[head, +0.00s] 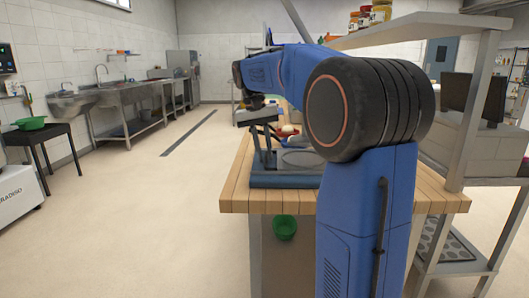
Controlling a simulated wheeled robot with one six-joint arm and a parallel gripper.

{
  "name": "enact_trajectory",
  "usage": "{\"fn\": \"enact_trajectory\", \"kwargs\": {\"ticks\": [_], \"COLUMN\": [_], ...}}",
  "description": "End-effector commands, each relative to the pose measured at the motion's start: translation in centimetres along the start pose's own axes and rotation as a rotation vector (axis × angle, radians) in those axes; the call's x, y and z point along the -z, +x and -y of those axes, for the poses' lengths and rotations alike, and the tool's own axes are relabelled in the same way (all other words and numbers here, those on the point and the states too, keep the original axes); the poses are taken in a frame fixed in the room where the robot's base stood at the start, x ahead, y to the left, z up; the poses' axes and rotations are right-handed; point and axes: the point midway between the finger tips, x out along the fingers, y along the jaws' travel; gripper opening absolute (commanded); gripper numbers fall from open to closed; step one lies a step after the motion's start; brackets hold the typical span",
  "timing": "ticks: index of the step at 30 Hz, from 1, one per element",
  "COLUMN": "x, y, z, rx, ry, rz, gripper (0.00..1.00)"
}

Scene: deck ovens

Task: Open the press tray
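The press (285,179) is a flat blue-grey device on the near left end of the wooden worktop. A round grey plate (302,158) shows on it, partly hidden by my blue arm. Dark upright bars rise at its left side (258,160). My gripper (258,118) hangs over the press's left side, just above these bars. I cannot tell whether it touches them. The fingers are too small and dark to show whether they are open or shut.
The wooden worktop (236,200) has small items behind the press, mostly hidden by my arm. A green bin (284,227) is below its front edge.

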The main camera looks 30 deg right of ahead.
Motion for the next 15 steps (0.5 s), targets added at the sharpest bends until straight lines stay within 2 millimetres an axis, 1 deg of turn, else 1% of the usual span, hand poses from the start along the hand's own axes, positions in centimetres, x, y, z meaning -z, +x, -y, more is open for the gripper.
{"fn": "enact_trajectory", "kwargs": {"ticks": [3,4,6,12,15], "x": [0.0,0.0,0.0,0.0,0.01], "y": [-0.01,-0.01,-0.01,-0.02,-0.1], "z": [0.0,0.0,0.0,0.04,0.48], "rx": [0.0,0.0,0.0,0.0,0.0], "ry": [0.0,0.0,0.0,0.0,-0.001], "rz": [0.0,0.0,0.0,0.0,0.0], "gripper": [0.17,0.15,0.0,0.0,0.0]}}
